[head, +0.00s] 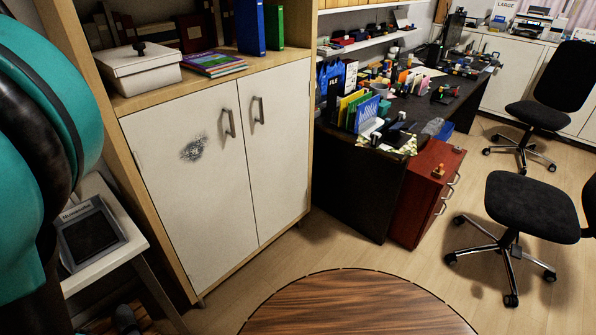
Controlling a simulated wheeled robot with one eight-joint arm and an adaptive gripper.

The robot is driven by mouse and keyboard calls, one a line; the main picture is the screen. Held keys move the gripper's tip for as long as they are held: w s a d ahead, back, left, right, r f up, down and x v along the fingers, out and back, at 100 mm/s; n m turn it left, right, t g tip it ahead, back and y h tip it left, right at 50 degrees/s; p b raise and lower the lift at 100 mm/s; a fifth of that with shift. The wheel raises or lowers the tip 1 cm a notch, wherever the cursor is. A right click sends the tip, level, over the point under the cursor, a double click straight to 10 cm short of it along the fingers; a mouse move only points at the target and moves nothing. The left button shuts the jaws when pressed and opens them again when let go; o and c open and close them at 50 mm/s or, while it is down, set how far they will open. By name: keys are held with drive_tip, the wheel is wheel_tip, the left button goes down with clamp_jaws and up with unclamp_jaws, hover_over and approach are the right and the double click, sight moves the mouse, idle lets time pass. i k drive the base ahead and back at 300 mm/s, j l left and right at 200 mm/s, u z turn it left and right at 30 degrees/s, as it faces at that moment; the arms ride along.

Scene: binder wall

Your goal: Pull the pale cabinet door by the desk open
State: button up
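A wooden cabinet (150,100) with two pale doors stands at the left of the centre in the head view. The right pale door (280,160) is the one nearer the dark desk (350,180); it looks closed, with a metal handle (258,110) near its upper left edge. The left pale door (195,215) also looks closed, has a handle (228,122) near its upper right edge and bears a dark scribble-like mark. My gripper is out of view; only teal and black parts of my arm show at the far left.
A round wooden table (355,305) stands low in front of the cabinet. A red drawer unit (412,205) stands under the desk's near end. A black swivel chair (530,207) is at the right. A small white table (130,225) stands at the left. Bare floor lies between.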

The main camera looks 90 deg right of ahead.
sight(274, 102)
drive_tip(key=k+z, duration=0.15)
drive_tip(key=z, duration=1.85)
drive_tip(key=j+z, duration=0.15)
drive_tip(key=z, duration=1.05)
drive_tip(key=l, duration=0.15)
drive_tip(key=j, duration=0.3)
